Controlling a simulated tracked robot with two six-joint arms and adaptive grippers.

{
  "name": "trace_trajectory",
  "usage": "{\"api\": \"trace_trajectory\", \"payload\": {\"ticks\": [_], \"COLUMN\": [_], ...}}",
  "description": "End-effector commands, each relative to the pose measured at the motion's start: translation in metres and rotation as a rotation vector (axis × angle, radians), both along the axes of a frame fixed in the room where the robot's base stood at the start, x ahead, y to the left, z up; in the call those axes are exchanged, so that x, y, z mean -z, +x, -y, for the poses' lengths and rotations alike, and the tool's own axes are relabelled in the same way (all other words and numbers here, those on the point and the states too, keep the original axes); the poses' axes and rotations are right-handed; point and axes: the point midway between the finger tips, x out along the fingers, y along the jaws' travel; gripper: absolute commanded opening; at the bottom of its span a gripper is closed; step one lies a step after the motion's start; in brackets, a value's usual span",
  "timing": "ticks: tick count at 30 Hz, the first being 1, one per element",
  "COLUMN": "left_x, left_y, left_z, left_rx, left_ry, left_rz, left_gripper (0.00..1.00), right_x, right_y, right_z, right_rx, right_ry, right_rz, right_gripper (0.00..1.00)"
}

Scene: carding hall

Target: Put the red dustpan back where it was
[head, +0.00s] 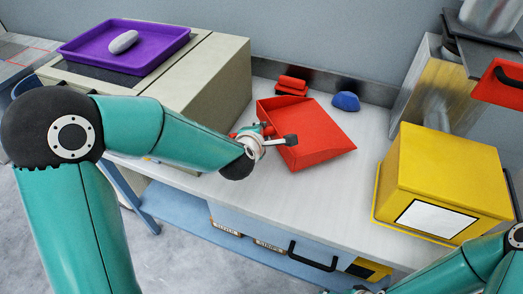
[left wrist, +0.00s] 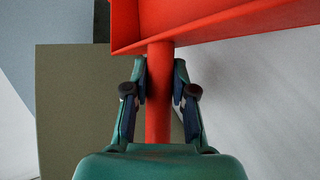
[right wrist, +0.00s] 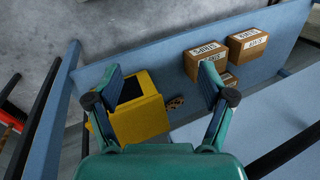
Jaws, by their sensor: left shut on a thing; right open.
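The red dustpan (head: 312,130) is over the white bench top in the head view, its open pan facing up and its wide lip to the right. My left gripper (head: 268,142) is shut on its handle at the left. In the left wrist view the handle (left wrist: 159,95) stands between the two fingers, with the pan (left wrist: 215,22) beyond. I cannot tell whether the pan touches the bench. My right gripper (right wrist: 160,98) is open and empty, above a lower blue shelf (right wrist: 150,60) in the right wrist view.
A yellow box (head: 440,175) stands right of the dustpan. Small red blocks (head: 291,87) and a blue lump (head: 346,101) lie behind it. A purple tray (head: 80,50) sits on a beige cabinet (head: 215,85) at left. Labelled cartons (right wrist: 205,60) stand on the lower shelf.

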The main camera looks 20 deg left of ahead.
Motion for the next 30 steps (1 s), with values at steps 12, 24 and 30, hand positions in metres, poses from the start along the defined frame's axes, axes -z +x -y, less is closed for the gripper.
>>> {"api": "trace_trajectory", "payload": {"ticks": [12,24,30], "left_x": [0.044,0.057,0.057], "left_y": [0.0,0.0,0.0], "left_z": [0.0,0.001,0.001], "left_rx": [0.0,0.002,0.002], "left_ry": [0.002,0.0,0.0], "left_rz": [-0.002,0.001,0.001], "left_gripper": [0.0,0.33,0.5], "right_x": [0.005,0.005,0.005], "right_y": [0.0,0.0,0.0], "right_z": [0.0,0.0,0.0], "right_rx": [0.0,0.0,0.0], "right_ry": [0.0,0.0,0.0], "right_rz": [0.001,0.001,0.001], "right_gripper": [0.81,0.81,0.81]}}
